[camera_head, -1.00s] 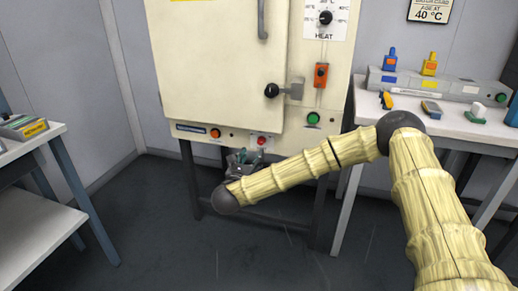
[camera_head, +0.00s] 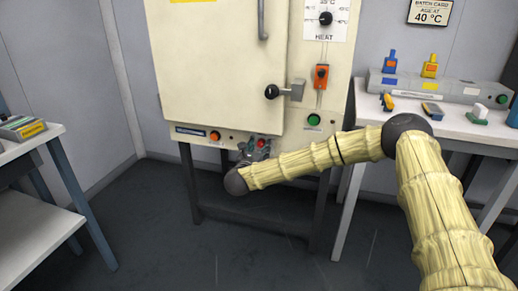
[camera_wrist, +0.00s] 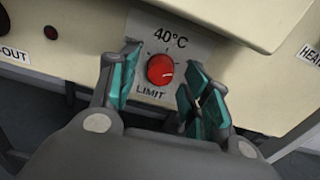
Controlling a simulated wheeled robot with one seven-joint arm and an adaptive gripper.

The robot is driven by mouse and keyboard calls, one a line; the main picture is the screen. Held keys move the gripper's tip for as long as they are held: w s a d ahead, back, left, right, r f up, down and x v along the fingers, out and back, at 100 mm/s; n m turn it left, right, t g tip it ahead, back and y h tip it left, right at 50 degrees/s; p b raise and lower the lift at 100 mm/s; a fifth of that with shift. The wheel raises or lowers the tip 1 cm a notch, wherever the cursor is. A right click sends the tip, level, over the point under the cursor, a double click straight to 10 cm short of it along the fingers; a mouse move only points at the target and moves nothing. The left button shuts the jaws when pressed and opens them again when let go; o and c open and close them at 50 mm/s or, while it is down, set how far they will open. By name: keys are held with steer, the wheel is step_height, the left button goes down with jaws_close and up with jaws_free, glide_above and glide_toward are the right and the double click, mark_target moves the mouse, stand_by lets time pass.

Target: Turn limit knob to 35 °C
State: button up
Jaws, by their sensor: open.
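The limit knob (camera_wrist: 160,70) is a round red knob with a pale pointer mark, on a grey plate reading "40°C" above and "LIMIT" below in the wrist view. The mark points to the right side of the knob. In the head view the red knob (camera_head: 261,142) sits low on the cream oven's front panel. My gripper (camera_wrist: 158,84) is open, its teal-lined fingers on either side of the knob in the picture, apart from it. In the head view my gripper (camera_head: 254,148) is just below and in front of the knob, partly hidden by my wrist.
The oven door (camera_head: 222,70) with its latch (camera_head: 285,91) is above the panel. An orange knob (camera_head: 215,135) and a green button (camera_head: 314,120) flank the limit knob. A side bench (camera_head: 460,127) stands right, a table (camera_head: 25,205) left.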

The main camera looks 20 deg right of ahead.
steer(key=c, duration=1)
steer(key=shift+c, duration=0.2)
